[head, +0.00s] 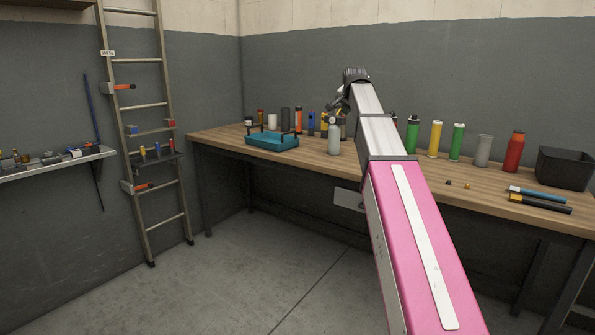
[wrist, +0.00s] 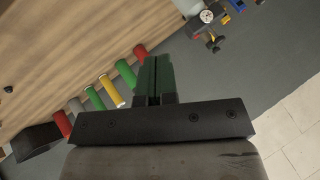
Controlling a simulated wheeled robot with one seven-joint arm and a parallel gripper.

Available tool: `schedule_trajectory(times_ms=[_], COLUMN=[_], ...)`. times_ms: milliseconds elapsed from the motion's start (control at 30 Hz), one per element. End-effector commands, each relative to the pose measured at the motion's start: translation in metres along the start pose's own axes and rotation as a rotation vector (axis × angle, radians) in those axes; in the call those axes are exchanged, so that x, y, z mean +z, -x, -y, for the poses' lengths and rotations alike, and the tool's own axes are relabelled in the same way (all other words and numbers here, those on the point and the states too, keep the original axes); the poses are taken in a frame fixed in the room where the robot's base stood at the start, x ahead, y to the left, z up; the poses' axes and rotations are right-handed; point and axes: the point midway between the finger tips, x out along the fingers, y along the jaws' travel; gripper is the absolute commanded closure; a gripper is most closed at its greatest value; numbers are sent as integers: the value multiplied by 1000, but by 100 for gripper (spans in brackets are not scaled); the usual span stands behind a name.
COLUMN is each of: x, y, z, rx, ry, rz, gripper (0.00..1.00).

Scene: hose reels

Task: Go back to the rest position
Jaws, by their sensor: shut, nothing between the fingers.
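My gripper (wrist: 156,80) shows in the wrist view with its two fingers together and nothing between them. In the head view my pink and silver arm reaches up and away over the workbench (head: 480,188). The gripper end there is small and partly hidden by the arm, close to a grey bottle (head: 334,138) on the bench. I cannot tell how far apart they are.
A teal tray (head: 272,141) stands on the bench's left part. Green, yellow and red cylinders (head: 435,139) line the back. A black bin (head: 565,168) and two tools (head: 540,199) lie at right. A ladder (head: 139,105) leans at left. The floor (head: 270,270) in front is clear.

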Motion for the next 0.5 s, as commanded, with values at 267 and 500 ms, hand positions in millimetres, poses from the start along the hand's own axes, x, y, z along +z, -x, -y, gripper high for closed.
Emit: schedule_trajectory(times_ms=[267,500], x=[27,65], y=[-24,-57], z=[-25,-62], rx=[28,68], ry=[40,101], rz=[31,79], gripper=[100,100])
